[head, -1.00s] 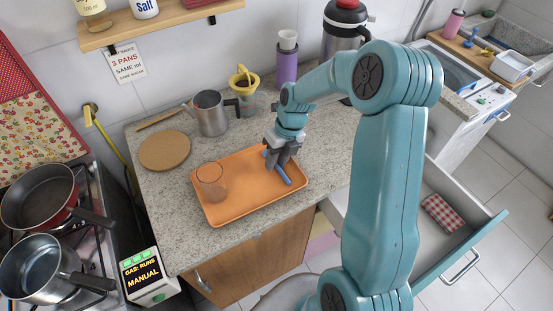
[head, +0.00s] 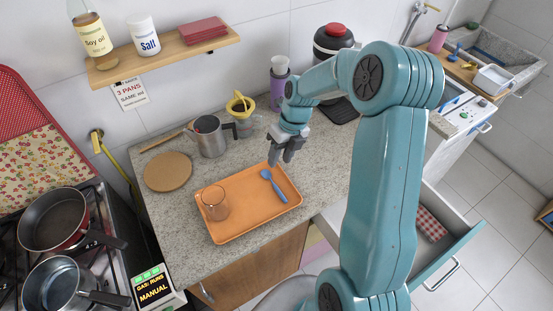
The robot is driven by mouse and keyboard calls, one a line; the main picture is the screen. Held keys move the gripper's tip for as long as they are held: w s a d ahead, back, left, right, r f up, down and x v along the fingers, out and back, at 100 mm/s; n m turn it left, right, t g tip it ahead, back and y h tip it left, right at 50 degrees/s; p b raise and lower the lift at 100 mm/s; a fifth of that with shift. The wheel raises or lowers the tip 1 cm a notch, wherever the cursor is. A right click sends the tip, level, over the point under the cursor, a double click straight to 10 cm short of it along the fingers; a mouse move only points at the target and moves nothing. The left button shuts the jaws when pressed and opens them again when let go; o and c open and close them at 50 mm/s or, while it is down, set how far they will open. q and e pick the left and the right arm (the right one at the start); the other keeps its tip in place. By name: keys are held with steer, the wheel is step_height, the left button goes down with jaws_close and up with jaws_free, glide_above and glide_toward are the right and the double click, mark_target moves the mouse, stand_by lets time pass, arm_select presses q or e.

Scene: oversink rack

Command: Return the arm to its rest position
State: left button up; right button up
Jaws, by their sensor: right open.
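My right gripper (head: 282,158) is open and empty, pointing down above the back right part of the orange tray (head: 235,233). A blue spoon (head: 274,187) lies on the tray just below the gripper, apart from it. A clear brownish glass (head: 215,204) stands on the left part of the tray. My right arm (head: 385,170) is bent, with its large elbow at the upper right of the view. My left gripper is not in view.
A metal pitcher (head: 210,137), a round cork mat (head: 168,171) and a purple bottle (head: 278,90) stand or lie behind the tray. An open drawer (head: 455,250) juts out at right. A shelf (head: 165,57) hangs above; pans sit on the stove at left.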

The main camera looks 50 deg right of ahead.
steer(key=shift+v, duration=0.9)
steer(key=shift+w+d, duration=0.1)
